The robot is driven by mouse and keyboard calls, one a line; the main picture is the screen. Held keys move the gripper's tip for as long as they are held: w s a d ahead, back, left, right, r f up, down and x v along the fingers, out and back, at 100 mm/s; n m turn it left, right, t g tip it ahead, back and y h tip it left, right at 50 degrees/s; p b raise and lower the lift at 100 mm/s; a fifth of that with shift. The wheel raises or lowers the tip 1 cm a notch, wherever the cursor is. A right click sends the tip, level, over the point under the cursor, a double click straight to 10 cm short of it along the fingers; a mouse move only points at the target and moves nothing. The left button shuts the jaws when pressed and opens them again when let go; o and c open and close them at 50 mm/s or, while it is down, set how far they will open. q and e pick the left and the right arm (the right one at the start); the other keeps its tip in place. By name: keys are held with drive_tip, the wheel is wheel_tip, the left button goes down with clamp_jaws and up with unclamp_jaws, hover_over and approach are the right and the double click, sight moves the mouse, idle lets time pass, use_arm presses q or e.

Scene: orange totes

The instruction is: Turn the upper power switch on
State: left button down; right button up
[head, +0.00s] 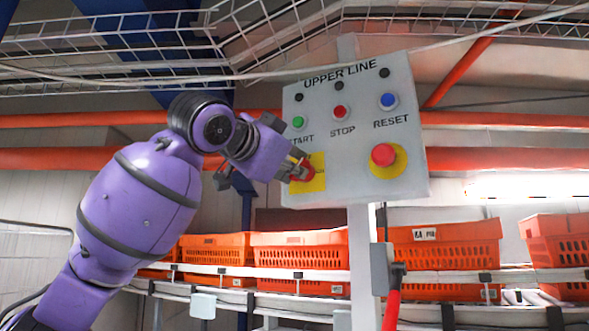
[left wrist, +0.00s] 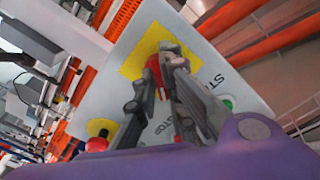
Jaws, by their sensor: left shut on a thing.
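The grey control panel (head: 345,130) marked "UPPER LINE" stands on a post. At its lower left is a red rotary switch (head: 303,171) on a yellow square plate (head: 318,184). My left gripper (head: 296,167) reaches in from the left and is shut on this red switch. In the left wrist view the fingers of my left gripper (left wrist: 167,62) close around the red switch (left wrist: 154,72) in front of the yellow plate (left wrist: 137,62). The fingers partly hide the switch, so its exact turn angle is unclear. My right gripper is not in view.
The panel also carries a green START button (head: 298,122), a red STOP button (head: 340,112), a blue RESET button (head: 388,101) and a red mushroom button (head: 383,154). Orange totes (head: 445,245) line a conveyor behind. A wire cable tray (head: 120,45) runs overhead.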

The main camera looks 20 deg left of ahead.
use_arm(q)
drive_tip(key=shift+r+m, duration=0.1)
drive_tip(key=shift+m, duration=5)
drive_tip(key=c, duration=1.8)
unclamp_jaws()
drive_tip(key=shift+s, duration=0.15)
drive_tip(key=shift+c, duration=0.2)
